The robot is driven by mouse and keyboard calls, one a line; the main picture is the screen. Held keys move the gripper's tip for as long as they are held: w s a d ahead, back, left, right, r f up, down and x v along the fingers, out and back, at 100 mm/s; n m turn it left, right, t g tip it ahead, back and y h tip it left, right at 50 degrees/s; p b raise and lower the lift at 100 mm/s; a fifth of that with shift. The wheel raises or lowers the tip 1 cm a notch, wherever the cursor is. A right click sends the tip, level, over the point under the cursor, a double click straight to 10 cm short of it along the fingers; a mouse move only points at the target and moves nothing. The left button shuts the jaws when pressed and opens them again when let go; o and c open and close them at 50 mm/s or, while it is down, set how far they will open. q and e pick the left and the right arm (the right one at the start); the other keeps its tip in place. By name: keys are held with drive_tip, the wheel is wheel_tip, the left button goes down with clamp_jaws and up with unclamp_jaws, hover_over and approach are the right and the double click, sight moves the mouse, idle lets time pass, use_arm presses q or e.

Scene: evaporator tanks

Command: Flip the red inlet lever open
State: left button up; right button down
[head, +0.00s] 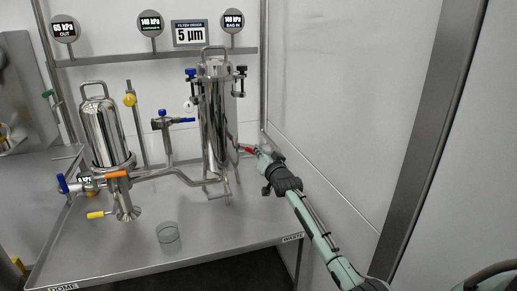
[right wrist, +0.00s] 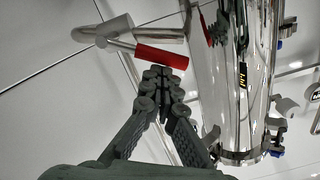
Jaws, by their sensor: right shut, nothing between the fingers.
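The red inlet lever (head: 249,150) shows as a small red grip beside the tall steel filter housing (head: 214,110) in the head view. In the right wrist view the red grip (right wrist: 162,56) sits on a metal stem that joins a steel pipe at upper left. My right gripper (head: 262,156) reaches in from the lower right. In the right wrist view its fingertips (right wrist: 161,72) are shut together, empty, just below the red grip. I cannot tell whether they touch it. My left gripper is not in view.
A shorter steel dome vessel (head: 101,135) stands at left, with orange, blue and yellow handles near it. A clear beaker (head: 169,237) is near the front of the steel table (head: 225,240). A wall panel (head: 340,110) rises close on the right. The table's front middle is mostly clear.

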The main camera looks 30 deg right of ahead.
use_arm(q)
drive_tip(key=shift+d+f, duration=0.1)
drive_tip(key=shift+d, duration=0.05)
use_arm(e)
drive_tip(key=f+n, duration=0.1)
drive_tip(key=n, duration=0.1)
drive_tip(key=a+f+n, duration=0.1)
drive_tip(key=n, duration=0.1)
drive_tip(key=a+f+n, duration=0.1)
drive_tip(key=n, duration=0.1)
drive_tip(key=shift+w+f+h, duration=0.25)
drive_tip(key=shift+f+h, duration=0.05)
drive_tip(key=shift+f, duration=0.05)
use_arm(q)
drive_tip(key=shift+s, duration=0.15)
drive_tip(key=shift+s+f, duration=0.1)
use_arm(e)
drive_tip(key=shift+s, duration=0.1)
